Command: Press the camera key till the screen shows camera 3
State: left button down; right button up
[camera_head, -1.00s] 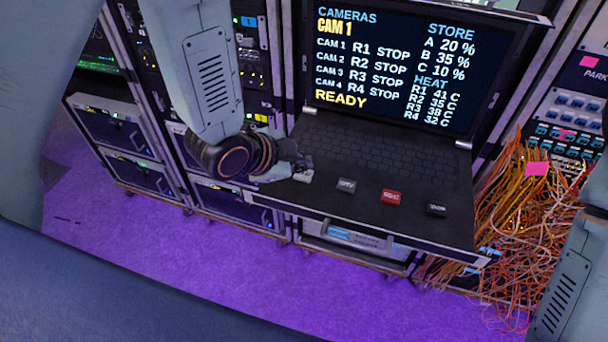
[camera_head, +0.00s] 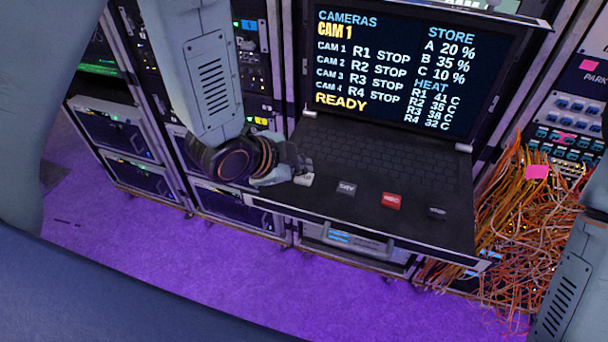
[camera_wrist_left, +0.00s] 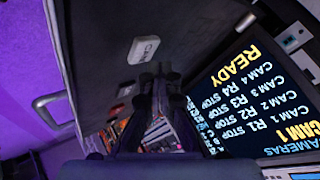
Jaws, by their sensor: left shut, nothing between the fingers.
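The console screen (camera_head: 395,65) shows CAMERAS, CAM 1 and READY; it also shows in the left wrist view (camera_wrist_left: 245,100). The pale camera key (camera_head: 303,180) is at the left end of the key row on the console, marked CAM in the left wrist view (camera_wrist_left: 144,49). My left gripper (camera_head: 302,163) is shut and empty, its tips close beside the camera key. In the left wrist view the fingertips (camera_wrist_left: 158,74) lie just below the key in the picture; I cannot tell whether they touch it. My right gripper is out of view.
A grey key (camera_head: 346,188), a red key (camera_head: 391,200) and a black key (camera_head: 437,212) follow to the right on the console. A dark keyboard (camera_head: 390,155) lies behind them. Tangled orange cables (camera_head: 525,225) hang at the right. Purple floor (camera_head: 220,270) is open in front.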

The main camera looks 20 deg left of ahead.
aim_at(301, 179)
pick_arm(q)
jog(key=shift+f, duration=0.1)
jog(key=shift+a+f+b, duration=0.1)
jog(key=shift+f+b, duration=0.25)
jog(key=shift+f, duration=0.05)
jog(key=shift+f+b, duration=0.3)
jog(key=shift+f, duration=0.1)
dwell(0.8)
jog(key=shift+r, duration=0.1)
jog(key=shift+r+p, duration=0.8)
notch_tip(301, 179, up, 5)
jog(key=p, duration=0.4)
jog(key=shift+r+p, duration=0.1)
jog(key=shift+p, duration=0.2)
